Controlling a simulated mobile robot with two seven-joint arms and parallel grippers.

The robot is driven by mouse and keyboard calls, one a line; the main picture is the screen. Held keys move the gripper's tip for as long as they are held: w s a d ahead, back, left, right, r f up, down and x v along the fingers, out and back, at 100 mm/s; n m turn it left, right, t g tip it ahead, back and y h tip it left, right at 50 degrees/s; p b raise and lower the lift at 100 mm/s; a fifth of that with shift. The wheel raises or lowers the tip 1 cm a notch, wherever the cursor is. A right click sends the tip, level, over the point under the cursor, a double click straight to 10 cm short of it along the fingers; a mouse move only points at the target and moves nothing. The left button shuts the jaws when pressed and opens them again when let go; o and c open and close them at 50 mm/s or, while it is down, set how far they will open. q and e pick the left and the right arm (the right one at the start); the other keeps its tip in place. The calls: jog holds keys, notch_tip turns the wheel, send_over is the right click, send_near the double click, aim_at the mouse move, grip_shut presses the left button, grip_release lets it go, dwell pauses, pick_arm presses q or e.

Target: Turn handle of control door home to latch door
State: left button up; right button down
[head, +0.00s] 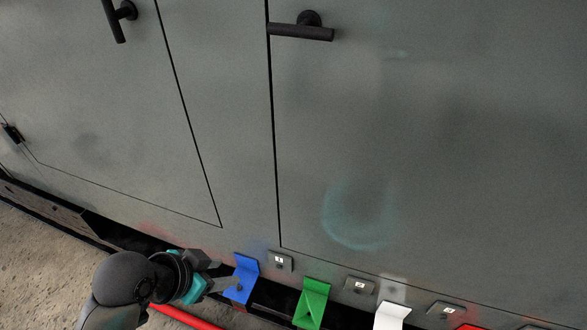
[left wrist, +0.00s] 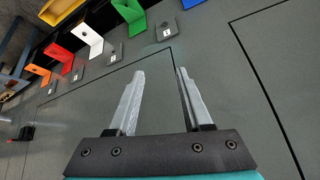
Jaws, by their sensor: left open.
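Two grey doors show in the head view. The left door (head: 100,110) has a dark bar handle (head: 116,20) that stands steep, near upright. The right door (head: 430,130) has a dark bar handle (head: 303,30) that lies nearly level. I cannot tell which one is the control door. My left gripper (head: 226,274) is low at the bottom of the cabinet, beside the blue bracket and far below both handles. In the left wrist view it (left wrist: 160,72) is open, with nothing between its fingers and the grey panel behind. My right gripper is not in view.
Along the cabinet's lower edge stand a blue bracket (head: 246,278), a green bracket (head: 313,302) and a white bracket (head: 392,316), with small numbered tags (head: 280,262) beside them. Red and orange brackets (left wrist: 38,72) show in the left wrist view. Speckled floor (head: 35,255) lies open at lower left.

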pick_arm(q)
jog(key=w+d+r+m+t+h, duration=0.1)
jog(key=w+r+m+h, duration=0.2)
jog(key=r, duration=0.4)
jog(key=w+d+r+m+t+h, duration=0.1)
jog(key=w+r+m, duration=0.3)
jog(key=r+m, duration=0.15)
jog(key=m+h, duration=0.7)
jog(key=m, duration=0.6)
send_near(294, 33)
jog(key=shift+n, duration=0.25)
jog(key=p+x, duration=0.4)
jog(key=x, duration=0.5)
jog(key=shift+w+d+r, duration=0.15)
jog(key=shift+w+d, duration=0.05)
jog(key=shift+d, duration=0.05)
jog(key=shift+w+d+f, duration=0.2)
jog(key=shift+w+d, duration=0.1)
jog(key=shift+d, duration=0.3)
grip_shut()
